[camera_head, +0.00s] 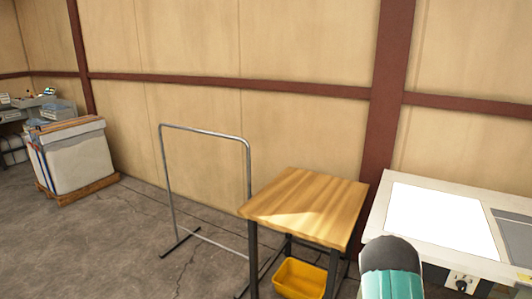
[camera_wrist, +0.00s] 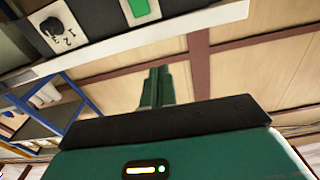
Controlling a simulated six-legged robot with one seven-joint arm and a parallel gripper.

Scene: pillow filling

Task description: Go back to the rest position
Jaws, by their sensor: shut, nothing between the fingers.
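My gripper (camera_wrist: 156,86) shows in the wrist view as two dark green fingers close together, shut with nothing between them. The fingers stand out beyond the black and green wrist housing, against the tan wall. In the head view a teal and dark grey part of my arm shows at the bottom right, in front of the white-topped bench; the fingers are not visible there.
A wooden table (camera_head: 305,203) stands by the wall, with a yellow bin (camera_head: 299,279) under it. A metal rack frame (camera_head: 205,133) stands left of it. A bench with a control knob (camera_head: 461,285) is at right. A large white bale (camera_head: 75,157) sits on a pallet. Grey floor between is clear.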

